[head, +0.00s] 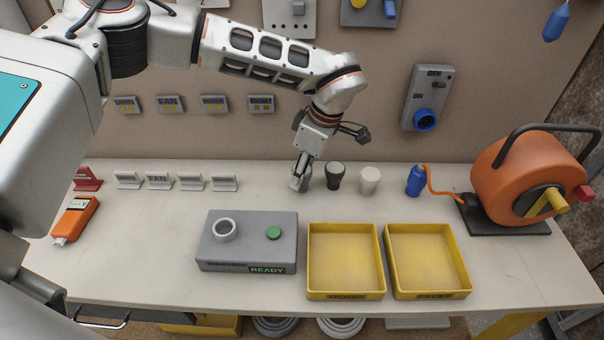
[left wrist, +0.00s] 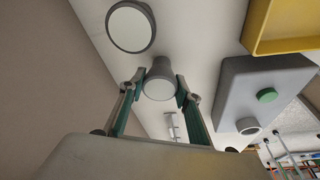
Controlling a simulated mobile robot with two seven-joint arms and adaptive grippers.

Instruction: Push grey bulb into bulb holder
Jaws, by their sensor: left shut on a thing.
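The grey bulb (left wrist: 160,84) is between the two fingers of my left gripper (left wrist: 161,86) in the left wrist view. In the head view my left gripper (head: 302,176) points down at the back of the bench, shut on this bulb, which its fingers partly hide. The bulb appears upright, at or close to the bench top; I cannot tell whether it touches. The bulb holder (head: 224,229) is a pale, empty ring on top of a grey box (head: 222,256) with a green button (head: 274,233) and a READY display. My right gripper is not in view.
Two yellow trays (head: 345,296) (head: 432,293) sit right of the box. An orange cable reel (head: 520,180) stands at right. Small label stands line the back left.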

